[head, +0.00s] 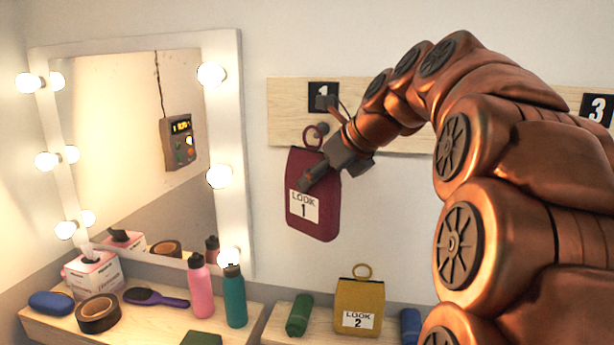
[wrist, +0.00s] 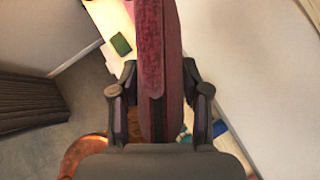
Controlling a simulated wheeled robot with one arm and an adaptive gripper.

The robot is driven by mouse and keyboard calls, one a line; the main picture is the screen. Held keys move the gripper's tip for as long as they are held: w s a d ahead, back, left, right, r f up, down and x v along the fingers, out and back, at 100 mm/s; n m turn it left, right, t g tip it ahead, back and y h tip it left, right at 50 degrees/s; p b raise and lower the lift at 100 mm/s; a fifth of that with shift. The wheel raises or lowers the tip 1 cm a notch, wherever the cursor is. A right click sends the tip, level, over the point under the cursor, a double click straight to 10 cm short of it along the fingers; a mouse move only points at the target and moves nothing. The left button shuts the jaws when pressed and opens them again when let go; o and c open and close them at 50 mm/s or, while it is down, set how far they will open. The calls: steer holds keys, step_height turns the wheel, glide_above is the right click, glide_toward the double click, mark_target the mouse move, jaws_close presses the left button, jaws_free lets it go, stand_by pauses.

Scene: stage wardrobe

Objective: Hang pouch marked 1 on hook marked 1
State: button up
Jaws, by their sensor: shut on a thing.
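The dark red pouch (head: 318,215) has a white label reading LOOK 1 and a ring (head: 313,134) at its top. My gripper (head: 325,178) is shut on the pouch and holds it upright in front of the wall, below the hook board (head: 290,98). The black plate marked 1 (head: 322,91) is on the board, above the pouch. A dark hook (head: 321,128) shows close to the ring; I cannot tell whether the ring is around it or in front of it. In the wrist view the pouch (wrist: 158,60) stands edge-on between the two fingers.
A plate marked 3 (head: 597,108) is at the board's right; my arm hides the board's middle. Below, a mustard pouch marked 2 (head: 358,300) stands on the shelf beside a green roll (head: 299,315). Bottles (head: 235,298) and a lit mirror (head: 232,130) are at left.

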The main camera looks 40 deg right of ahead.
steer(key=shift+s+a+r+b, duration=0.15)
steer(key=shift+a, duration=0.3)
steer(key=shift+s+a+r+b, duration=0.1)
steer(key=shift+a+b, duration=0.05)
steer(key=shift+a, duration=0.25)
steer(key=w+d, duration=0.1)
steer(key=w+d+f, duration=0.1)
steer(key=d, duration=0.1)
steer(key=shift+w+d+b, duration=0.1)
steer(key=shift+b, duration=0.3)
steer(key=shift+w+d+r+b, duration=0.15)
steer(key=shift+w+d+b, duration=0.1)
steer(key=shift+w+b, duration=0.15)
steer(key=shift+r, duration=0.15)
steer(key=shift+w+d+f+b, duration=0.2)
steer(key=shift+w+d+b, duration=0.25)
steer(key=shift+w+d, duration=0.35)
steer(key=shift+w+d+f+b, duration=0.15)
steer(key=shift+w+d+b, duration=0.35)
steer(key=shift+d, duration=0.35)
steer(key=shift+w+a+p, duration=0.1)
steer(key=shift+p, duration=0.55)
